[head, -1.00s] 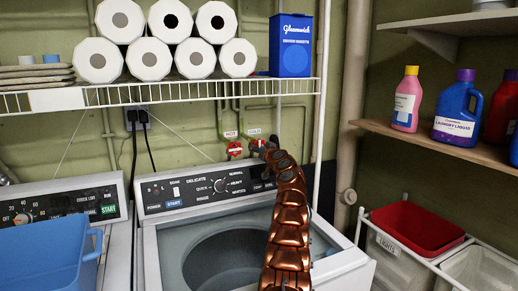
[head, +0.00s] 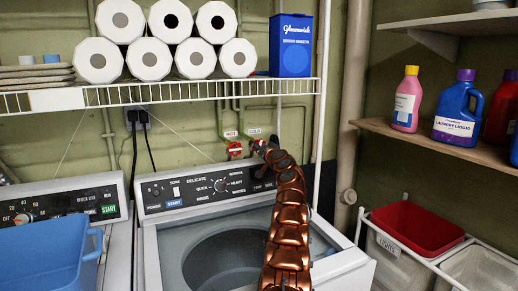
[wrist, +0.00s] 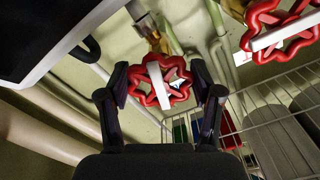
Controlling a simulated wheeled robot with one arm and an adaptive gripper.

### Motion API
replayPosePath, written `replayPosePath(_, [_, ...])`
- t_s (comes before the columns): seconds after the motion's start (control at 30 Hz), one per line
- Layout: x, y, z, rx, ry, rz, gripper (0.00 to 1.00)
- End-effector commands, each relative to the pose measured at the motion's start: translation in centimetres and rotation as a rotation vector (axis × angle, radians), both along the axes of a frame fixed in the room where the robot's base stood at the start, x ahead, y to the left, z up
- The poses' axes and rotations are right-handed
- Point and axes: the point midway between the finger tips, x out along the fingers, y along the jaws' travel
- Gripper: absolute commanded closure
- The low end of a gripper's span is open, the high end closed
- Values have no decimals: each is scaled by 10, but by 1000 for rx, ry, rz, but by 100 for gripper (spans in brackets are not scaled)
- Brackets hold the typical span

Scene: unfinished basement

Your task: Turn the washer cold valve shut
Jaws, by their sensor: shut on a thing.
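The washer cold valve is a red lobed handwheel (wrist: 152,72) on a wall pipe, with a pale bar across its face in the wrist view. In the head view only a bit of red (head: 256,143) shows under the COLD tag, the rest hidden by my gripper (head: 264,149). The two dark fingers of my gripper (wrist: 164,84) sit on either side of the wheel in the wrist view, shut on it. The hot valve (head: 234,149) is a similar red wheel just to the left, under the HOT tag; it also shows at the upper right of the wrist view (wrist: 285,27).
The washer (head: 155,240) and its control panel (head: 205,190) lie below the valves. A white wire shelf (head: 190,92) with paper rolls and a blue box (head: 291,48) hangs above. A vertical white pole (head: 321,110) stands close to the right of my gripper.

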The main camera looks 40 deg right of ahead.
Motion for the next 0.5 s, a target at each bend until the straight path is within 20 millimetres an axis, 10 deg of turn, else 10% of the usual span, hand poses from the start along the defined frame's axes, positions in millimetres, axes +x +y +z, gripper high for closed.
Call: replayPosePath(0.5, [0, 1, 3, 462, -162, -1, 70])
